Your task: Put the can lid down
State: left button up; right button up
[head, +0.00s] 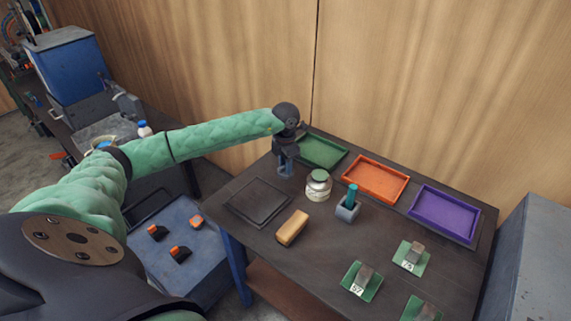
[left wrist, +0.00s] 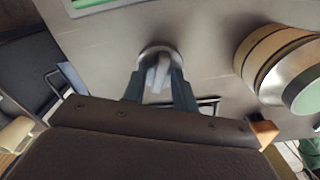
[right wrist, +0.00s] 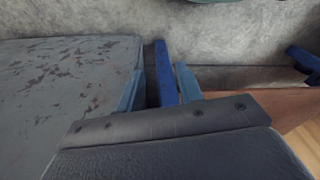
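A small pale round disc with a grey upright knob, which looks like the can lid (left wrist: 159,54), sits between the fingertips of my left gripper (left wrist: 159,84) in the left wrist view. The fingers appear closed on the knob. My right gripper (right wrist: 160,88) is open and empty, above the floor beside a blue table leg.
Green (head: 321,151), orange (head: 376,179) and purple (head: 444,213) trays line the table's back. A dark square mat (head: 258,202), tan block (head: 292,228), holder with a teal item (head: 348,207) and green cards (head: 362,281) lie in front. A grey cabinet (head: 530,265) stands right.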

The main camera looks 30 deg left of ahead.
jog(key=shift+w+r, duration=0.1)
jog(key=shift+w, duration=0.5)
pick_arm(q)
jog(key=shift+r, duration=0.15)
